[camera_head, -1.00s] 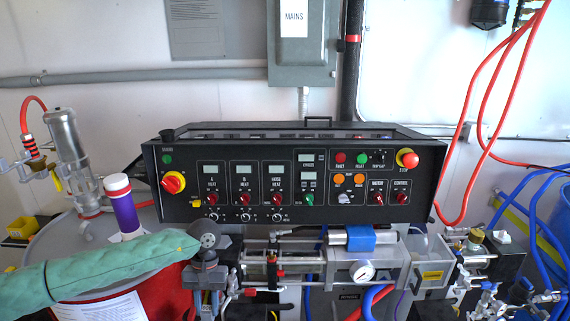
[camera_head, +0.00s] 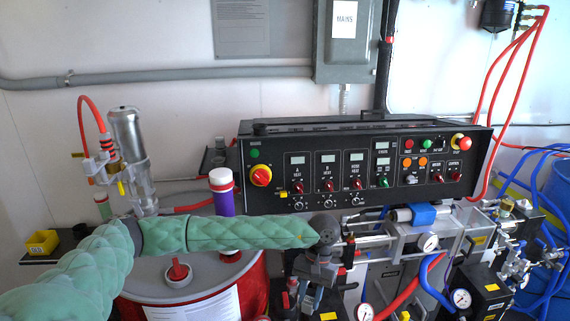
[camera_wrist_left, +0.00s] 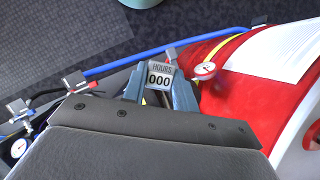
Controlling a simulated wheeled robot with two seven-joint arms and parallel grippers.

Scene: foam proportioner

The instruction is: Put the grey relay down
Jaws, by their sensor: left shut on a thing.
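My left gripper (camera_head: 313,292) hangs from the green-sleeved arm, in front of the machine below the black control panel. In the left wrist view, my left gripper (camera_wrist_left: 158,88) has its two blue-grey fingers closed on a small grey block (camera_wrist_left: 160,73). The block cannot be made out in the head view. My right gripper is not in view.
The black control panel (camera_head: 365,165) stands behind the arm. Hoses and gauges crowd the right.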

